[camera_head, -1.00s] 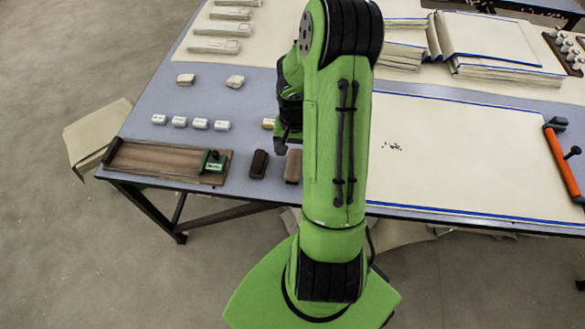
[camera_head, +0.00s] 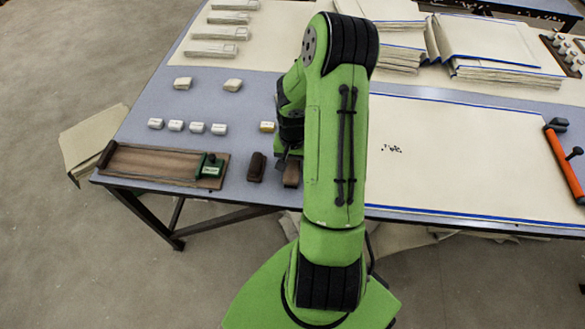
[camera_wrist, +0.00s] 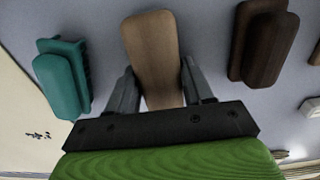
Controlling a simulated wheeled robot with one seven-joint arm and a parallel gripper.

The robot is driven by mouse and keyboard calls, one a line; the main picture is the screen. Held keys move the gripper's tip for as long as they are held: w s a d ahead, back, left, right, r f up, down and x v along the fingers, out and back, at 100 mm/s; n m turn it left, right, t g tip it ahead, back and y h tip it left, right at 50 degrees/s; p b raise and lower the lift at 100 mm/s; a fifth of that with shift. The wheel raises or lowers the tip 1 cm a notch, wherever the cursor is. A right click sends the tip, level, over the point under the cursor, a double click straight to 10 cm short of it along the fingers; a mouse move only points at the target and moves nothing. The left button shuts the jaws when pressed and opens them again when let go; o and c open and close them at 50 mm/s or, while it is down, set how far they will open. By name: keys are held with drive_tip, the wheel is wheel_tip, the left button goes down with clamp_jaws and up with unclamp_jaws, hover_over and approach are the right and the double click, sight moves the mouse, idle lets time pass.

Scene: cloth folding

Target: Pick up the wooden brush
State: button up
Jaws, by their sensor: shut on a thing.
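The wooden brush (camera_wrist: 153,50) is light brown with a rounded end, and it lies between the two fingers of my gripper (camera_wrist: 157,88) in the wrist view. The fingers are on either side of it and shut on it. In the head view the brush (camera_head: 292,174) shows at the table's front edge, partly hidden by my arm. My gripper (camera_head: 290,154) is at its back end there. From these views I cannot tell whether the brush is clear of the table.
A dark brown brush (camera_head: 257,167) lies just left of the wooden one, also in the wrist view (camera_wrist: 265,45). A wooden board with a green clamp (camera_head: 160,163) is farther left. Several small white blocks (camera_head: 176,126) stand behind.

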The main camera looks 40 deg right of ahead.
sight(293, 162)
drive_tip(key=shift+r, duration=0.1)
wheel_tip(293, 162, up, 10)
drive_tip(key=p, duration=0.3)
